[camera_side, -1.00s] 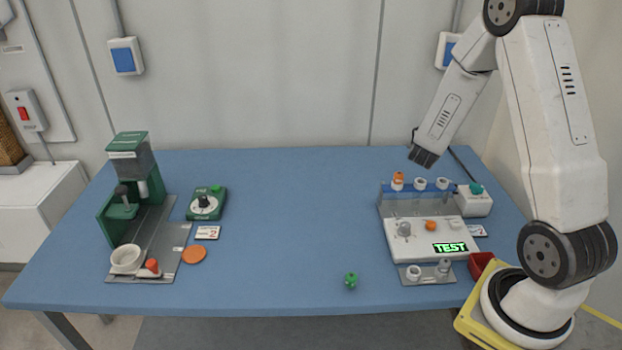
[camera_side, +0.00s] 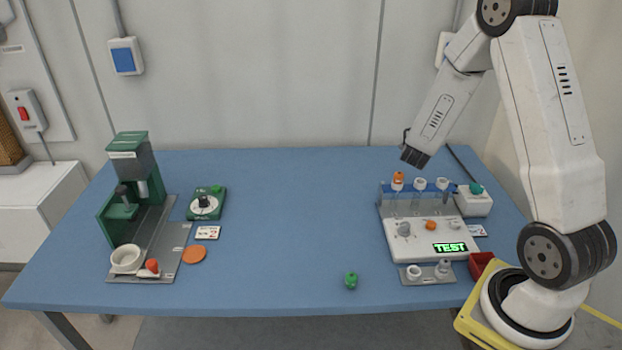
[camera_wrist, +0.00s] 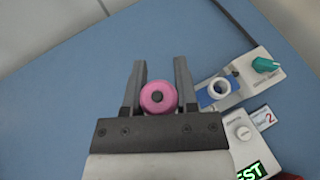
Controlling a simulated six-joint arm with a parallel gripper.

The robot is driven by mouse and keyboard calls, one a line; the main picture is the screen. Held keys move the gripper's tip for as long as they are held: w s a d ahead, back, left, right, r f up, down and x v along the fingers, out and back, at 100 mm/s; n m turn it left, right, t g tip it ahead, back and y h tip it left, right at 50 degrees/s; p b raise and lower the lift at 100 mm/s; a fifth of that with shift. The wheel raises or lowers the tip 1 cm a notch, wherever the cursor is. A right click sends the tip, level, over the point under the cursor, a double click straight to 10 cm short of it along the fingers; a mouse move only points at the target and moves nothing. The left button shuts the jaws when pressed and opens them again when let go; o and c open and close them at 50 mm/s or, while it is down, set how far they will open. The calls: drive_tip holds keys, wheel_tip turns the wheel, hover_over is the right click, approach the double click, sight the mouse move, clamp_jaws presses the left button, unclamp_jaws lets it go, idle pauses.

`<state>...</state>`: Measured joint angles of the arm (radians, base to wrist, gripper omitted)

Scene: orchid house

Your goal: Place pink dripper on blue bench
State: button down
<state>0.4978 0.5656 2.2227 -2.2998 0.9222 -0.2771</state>
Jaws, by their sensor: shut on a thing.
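The pink dripper (camera_wrist: 157,107) is a round pink piece with a dark centre, between my gripper's two fingers in the wrist view. My gripper (camera_wrist: 160,63) is shut on it. In the side view my gripper (camera_side: 414,158) hangs above the back right of the blue bench (camera_side: 290,220), behind and above the tube rack, and the dripper cannot be made out there. The bench also shows in the wrist view (camera_wrist: 60,110).
The white tester (camera_side: 428,240) with its tube rack, one tube orange-topped, stands close below my gripper. A green dripper (camera_side: 351,280) lies near the front edge. A green machine (camera_side: 132,190) and a green dial box (camera_side: 206,203) stand left. The bench's middle is clear.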

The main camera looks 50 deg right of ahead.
drive_tip(key=w+a+f+n+t+y, duration=0.1)
drive_tip(key=w+a+n+t+y, duration=0.1)
drive_tip(key=w+a, duration=0.45)
drive_tip(key=w+a+f+n+t+y, duration=0.1)
drive_tip(key=w+a+n+t, duration=0.15)
drive_tip(key=a, duration=0.65)
drive_tip(key=w+a+f+n+t+y, duration=0.1)
drive_tip(key=w+a+n+t+y, duration=0.1)
drive_tip(key=w+a, duration=0.45)
drive_tip(key=s+a+f+n+t+y, duration=0.1)
drive_tip(key=a+n+y, duration=0.2)
drive_tip(key=a, duration=1.1)
drive_tip(key=s+a+f+n+t+y, duration=0.1)
drive_tip(key=a+f+n+y, duration=0.15)
drive_tip(key=a, duration=1.15)
drive_tip(key=shift+n+y, duration=0.4)
drive_tip(key=shift+y, duration=0.05)
drive_tip(key=w+a+f, duration=0.1)
drive_tip(key=w+f, duration=0.1)
drive_tip(key=w, duration=0.2)
drive_tip(key=w+a+f, duration=0.1)
drive_tip(key=w+f, duration=0.2)
drive_tip(key=w, duration=0.1)
drive_tip(key=w+a+f, duration=0.1)
drive_tip(key=w+f, duration=0.1)
drive_tip(key=w, duration=0.2)
drive_tip(key=shift+w+a+f, duration=0.2)
drive_tip(key=shift+f, duration=0.15)
drive_tip(key=shift+w+a+f, duration=0.15)
drive_tip(key=shift+w+f, duration=0.3)
